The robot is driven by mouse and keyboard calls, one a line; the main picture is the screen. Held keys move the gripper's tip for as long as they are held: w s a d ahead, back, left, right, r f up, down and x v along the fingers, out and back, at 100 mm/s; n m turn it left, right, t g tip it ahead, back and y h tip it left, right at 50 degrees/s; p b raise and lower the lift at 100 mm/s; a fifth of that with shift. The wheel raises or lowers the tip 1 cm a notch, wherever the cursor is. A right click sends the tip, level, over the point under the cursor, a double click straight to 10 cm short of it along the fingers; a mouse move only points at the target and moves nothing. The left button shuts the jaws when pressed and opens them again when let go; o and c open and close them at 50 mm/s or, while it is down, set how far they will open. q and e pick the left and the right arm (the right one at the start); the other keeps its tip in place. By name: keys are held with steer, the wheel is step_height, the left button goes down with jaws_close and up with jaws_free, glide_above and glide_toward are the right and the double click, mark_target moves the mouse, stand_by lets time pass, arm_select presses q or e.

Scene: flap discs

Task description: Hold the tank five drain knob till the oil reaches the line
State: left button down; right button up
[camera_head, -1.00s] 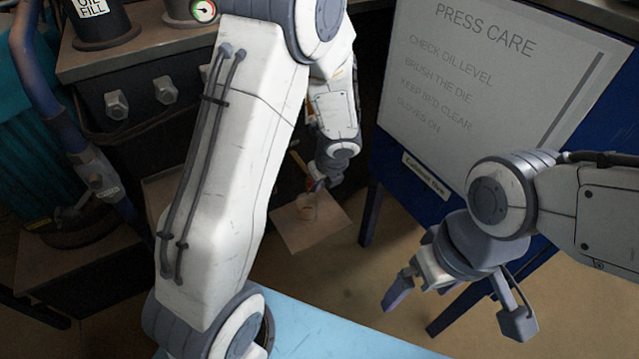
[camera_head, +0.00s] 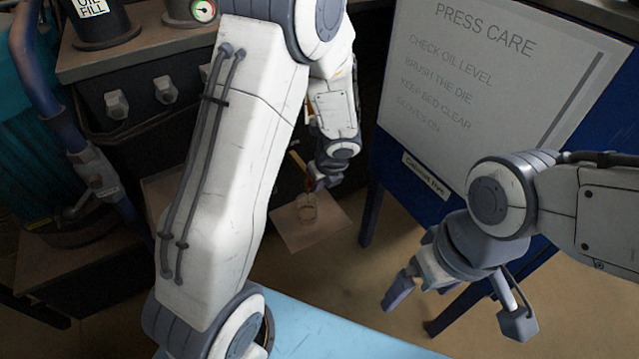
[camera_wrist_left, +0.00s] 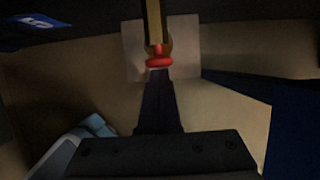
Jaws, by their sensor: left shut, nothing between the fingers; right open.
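My left gripper (camera_head: 322,180) is low in front of the dark cabinet. In the left wrist view its fingers (camera_wrist_left: 158,78) are shut, with the tips at a red knob (camera_wrist_left: 159,62); nothing shows between them. Whether they touch the knob I cannot tell. A yellow tube-like piece (camera_wrist_left: 154,20) runs up from the knob, and shows orange in the head view (camera_head: 297,159). A small clear jar (camera_head: 308,209) stands on a pale sheet below; its oil level and line are too small to read. My right gripper (camera_head: 460,300) is open and empty.
A blue label with a figure, apparently 5, is at the upper left of the wrist view (camera_wrist_left: 38,20). The "PRESS CARE" board (camera_head: 490,80) stands on a blue frame at right. A light blue surface (camera_head: 330,335) lies in front. Hex knobs (camera_head: 165,90) line the cabinet.

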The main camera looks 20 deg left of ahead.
arm_select(q)
steer(key=shift+w+a+r, duration=0.2)
steer(key=shift+w+a, duration=0.15)
steer(key=shift+a, duration=0.05)
stand_by(0.4)
steer(key=s+d+r+p, duration=0.5)
steer(key=d+r+p, duration=0.1)
steer(key=r, duration=0.3)
steer(key=shift+s+d+p, duration=0.3)
steer(key=shift+d+p, duration=0.1)
steer(key=shift+d, duration=0.05)
arm_select(e)
step_height(320, 180, up, 7)
steer(key=shift+s+f, duration=0.15)
steer(key=shift+s, duration=0.3)
